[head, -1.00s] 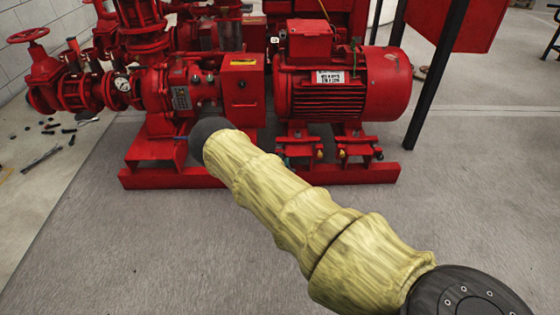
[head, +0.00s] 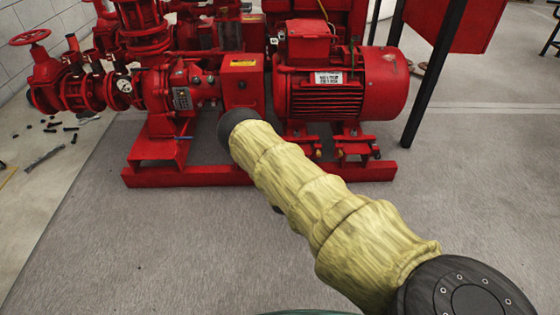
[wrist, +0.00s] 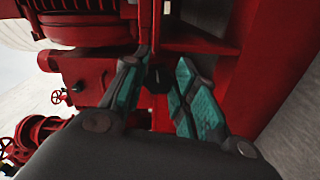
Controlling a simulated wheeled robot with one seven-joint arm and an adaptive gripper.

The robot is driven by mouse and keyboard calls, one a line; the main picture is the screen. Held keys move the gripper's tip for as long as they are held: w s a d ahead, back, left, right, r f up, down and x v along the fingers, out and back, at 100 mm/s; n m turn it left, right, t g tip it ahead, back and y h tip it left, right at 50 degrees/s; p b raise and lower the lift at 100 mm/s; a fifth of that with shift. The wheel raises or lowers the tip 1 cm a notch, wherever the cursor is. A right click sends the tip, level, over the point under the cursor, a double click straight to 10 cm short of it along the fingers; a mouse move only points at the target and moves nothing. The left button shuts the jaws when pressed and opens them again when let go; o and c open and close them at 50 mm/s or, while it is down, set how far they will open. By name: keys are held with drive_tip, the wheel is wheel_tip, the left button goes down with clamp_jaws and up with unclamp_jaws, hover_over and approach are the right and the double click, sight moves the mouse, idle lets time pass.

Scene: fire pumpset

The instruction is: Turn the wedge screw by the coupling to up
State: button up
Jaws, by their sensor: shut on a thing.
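The red pumpset has a coupling guard (head: 243,88) with a yellow label, between the pump and the motor (head: 345,85). In the head view my yellow-sleeved arm reaches up to the motor's near foot by the coupling and hides my gripper and the wedge screw there. In the wrist view my gripper (wrist: 163,66) has its teal-padded fingers on either side of a small dark part, which looks like the wedge screw (wrist: 157,80). The fingers are closed on it. Its exact turn position is too dark and small to tell.
A red base frame (head: 185,178) runs under the pump and motor. A black post (head: 435,80) stands to the right of the motor. Red valves (head: 60,85) stand at the left, with small loose parts on the floor. The grey floor in front is clear.

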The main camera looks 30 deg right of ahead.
drive_tip(key=shift+w+a+f+m+p, duration=0.15)
drive_tip(key=shift+m+p, duration=0.6)
drive_tip(key=shift+m, duration=2.4)
drive_tip(key=shift+a+f+m+p, duration=0.15)
drive_tip(key=shift+m+p, duration=0.6)
drive_tip(key=shift+m, duration=2.45)
drive_tip(key=shift+w+a+m+p, duration=0.15)
drive_tip(key=shift+m+p, duration=0.6)
drive_tip(key=shift+m, duration=2.4)
drive_tip(key=shift+s, duration=0.1)
drive_tip(key=o, duration=1)
drive_tip(key=shift+c, duration=0.2)
drive_tip(key=shift+o, duration=0.4)
drive_tip(key=v, duration=1.2)
